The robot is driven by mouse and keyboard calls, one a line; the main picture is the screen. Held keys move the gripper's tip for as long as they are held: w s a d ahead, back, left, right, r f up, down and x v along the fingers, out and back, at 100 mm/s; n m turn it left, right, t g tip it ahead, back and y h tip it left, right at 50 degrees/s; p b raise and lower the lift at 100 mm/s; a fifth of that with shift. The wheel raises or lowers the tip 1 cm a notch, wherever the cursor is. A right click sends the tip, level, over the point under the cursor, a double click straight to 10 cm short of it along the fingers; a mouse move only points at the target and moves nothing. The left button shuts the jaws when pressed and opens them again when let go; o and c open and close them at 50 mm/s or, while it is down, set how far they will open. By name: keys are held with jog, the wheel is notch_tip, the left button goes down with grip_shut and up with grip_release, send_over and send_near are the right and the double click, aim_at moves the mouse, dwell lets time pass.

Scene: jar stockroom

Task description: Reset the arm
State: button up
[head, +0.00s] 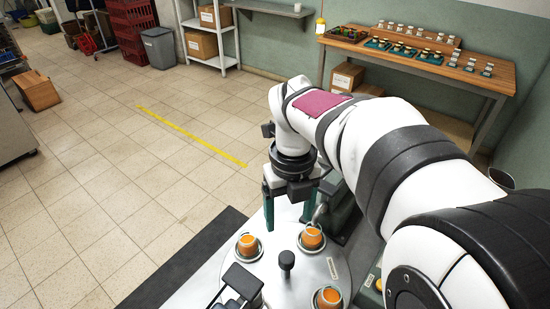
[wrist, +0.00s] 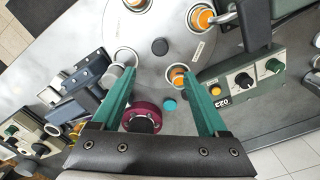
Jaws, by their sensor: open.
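My gripper (wrist: 160,102) has green fingers spread wide in the wrist view, with nothing between the tips. In the head view my gripper (head: 288,203) hangs down over the far edge of a round metal turntable (head: 285,287). The turntable carries orange-filled cups, such as one cup (head: 249,246) at the left and another (head: 328,298) at the lower right. In the wrist view a maroon round part (wrist: 141,118) and a teal cap (wrist: 169,104) show below, between the fingers. I cannot tell how high the gripper is above them.
A control box with dials (wrist: 245,82) stands beside the turntable at the right of the wrist view. A dark clamp-like device (wrist: 80,88) stands at the left. A wooden bench (head: 420,60) with small jars is against the back wall. The tiled floor is open.

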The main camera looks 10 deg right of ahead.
jog(key=s+a+f+n+y, duration=0.1)
jog(key=s+f+n, duration=0.2)
jog(key=s+n, duration=1.7)
jog(key=n, duration=0.8)
jog(key=shift+s+a+f+y, duration=0.15)
jog(key=shift+s+f+y, duration=0.1)
jog(key=shift+y, duration=0.15)
